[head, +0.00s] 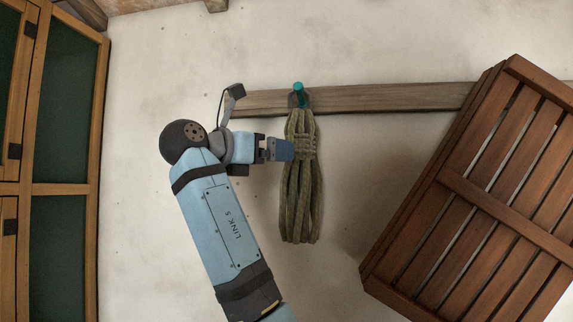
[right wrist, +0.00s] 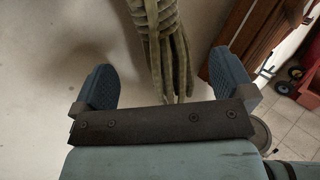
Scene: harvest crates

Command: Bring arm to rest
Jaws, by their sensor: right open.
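A bundle of looped olive-green rope (head: 301,195) hangs from a teal peg (head: 299,92) on the wall. My right gripper (head: 285,150) is just left of the rope's bound upper part in the head view, its fingers pointing right and overlapping the rope's edge. In the right wrist view its two blue fingers (right wrist: 165,84) are wide apart. There the rope (right wrist: 165,45) shows in the gap beyond them and is not gripped. I cannot tell whether a finger touches it. My left gripper is not in view.
A wooden rail (head: 390,97) runs along the plaster wall and carries the peg. A large brown slatted crate (head: 455,180) stands tilted at the right. A wooden cabinet with green panels (head: 62,190) is at the far left. Bare wall lies left of the arm.

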